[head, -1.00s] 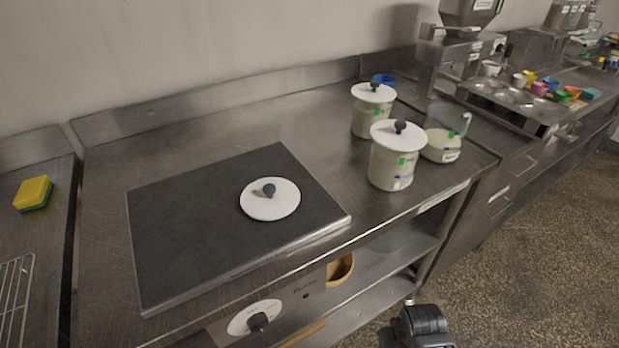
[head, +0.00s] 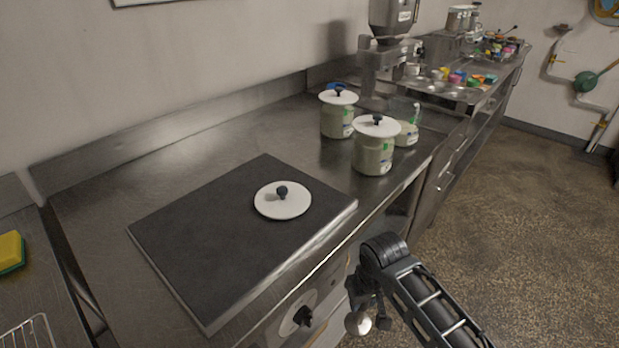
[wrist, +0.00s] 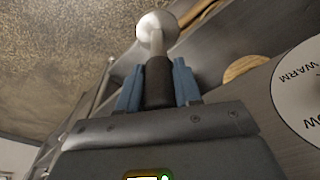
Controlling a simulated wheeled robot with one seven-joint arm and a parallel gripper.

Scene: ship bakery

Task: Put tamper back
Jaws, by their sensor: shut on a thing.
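My gripper (wrist: 157,78) is shut on the tamper (wrist: 155,28), with its blue fingers on either side of the black handle. The tamper's shiny metal end points away from the gripper. In the head view my gripper (head: 366,292) hangs in front of the counter, below its top edge, beside the hotplate's control knob. The tamper's round metal end (head: 358,323) shows below the gripper. I cannot make out the tamper's resting place; a coffee machine (head: 384,70) stands at the far end of the counter.
A dark hotplate (head: 215,235) with a white lid (head: 283,200) on it fills the near counter. Two lidded jars (head: 373,156) and a clear jug (head: 407,130) stand beyond. Coloured cups (head: 456,78) lie farther along. The floor at right (head: 520,200) is clear.

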